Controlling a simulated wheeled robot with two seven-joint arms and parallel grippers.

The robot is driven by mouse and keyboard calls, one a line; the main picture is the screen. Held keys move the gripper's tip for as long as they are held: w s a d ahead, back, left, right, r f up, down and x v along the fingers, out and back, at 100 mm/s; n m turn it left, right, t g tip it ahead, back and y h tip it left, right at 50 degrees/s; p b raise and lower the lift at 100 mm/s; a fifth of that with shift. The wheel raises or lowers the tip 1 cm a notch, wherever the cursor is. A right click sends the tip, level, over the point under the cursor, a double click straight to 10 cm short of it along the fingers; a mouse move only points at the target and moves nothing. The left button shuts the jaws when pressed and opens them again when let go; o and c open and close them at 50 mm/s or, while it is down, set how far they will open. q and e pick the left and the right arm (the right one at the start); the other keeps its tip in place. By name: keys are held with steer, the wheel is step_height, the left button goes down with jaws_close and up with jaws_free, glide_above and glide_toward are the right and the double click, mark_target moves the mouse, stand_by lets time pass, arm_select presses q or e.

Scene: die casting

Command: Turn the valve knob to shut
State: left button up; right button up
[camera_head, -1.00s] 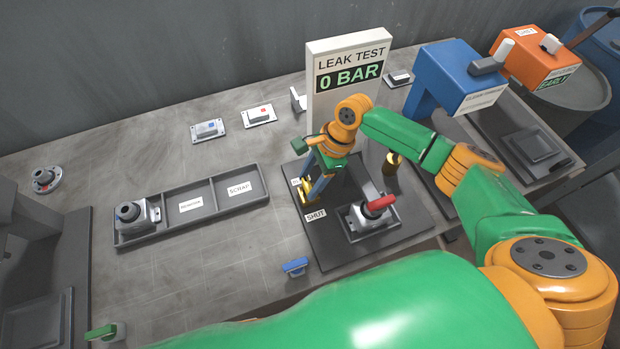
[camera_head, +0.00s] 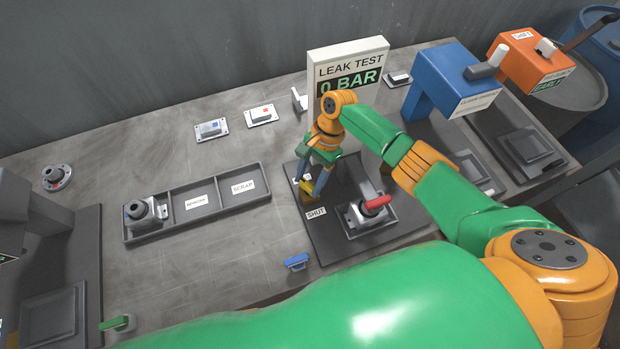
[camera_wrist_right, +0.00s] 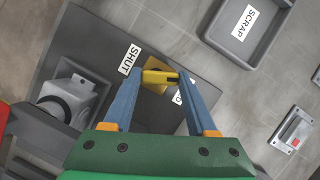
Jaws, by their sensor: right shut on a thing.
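The yellow valve knob (camera_head: 308,192) sits at the left side of the dark leak test plate (camera_head: 335,245), between a SHUT label (camera_head: 316,213) and another label mostly hidden by the gripper. My right gripper (camera_head: 306,190) reaches down over it. In the right wrist view, the knob's yellow bar (camera_wrist_right: 160,76) lies between the blue fingertips of the right gripper (camera_wrist_right: 160,80), which is shut on it. The SHUT label (camera_wrist_right: 130,59) is left of the knob there. The leak test sign (camera_head: 348,70) reads 0 BAR, partly covered by my wrist. My left gripper is not in view.
A divided tray (camera_head: 205,222) with a SCRAP compartment lies to the left. A blue stand (camera_head: 450,75) and an orange stand (camera_head: 530,62) are at the right. Bench front-left of the plate is mostly clear.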

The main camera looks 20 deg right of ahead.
mark_target(309, 182)
steer(key=shift+n+g, duration=0.3)
steer(key=shift+n, duration=0.3)
steer(key=o, duration=1.4)
steer(key=shift+c, duration=0.2)
steer(key=shift+r, duration=0.3)
step_height(309, 182, up, 3)
steer(key=shift+r+p, duration=0.1)
steer(key=shift+p, duration=0.35)
steer(key=s+a+r+p, duration=0.1)
steer(key=s+a+r, duration=0.1)
steer(key=s+r, duration=0.2)
steer(key=s+a+r+p, duration=0.1)
steer(key=s+a+r, duration=0.1)
steer(key=s+r, duration=0.3)
steer(key=s, duration=0.4)
steer(key=shift+s, duration=0.3)
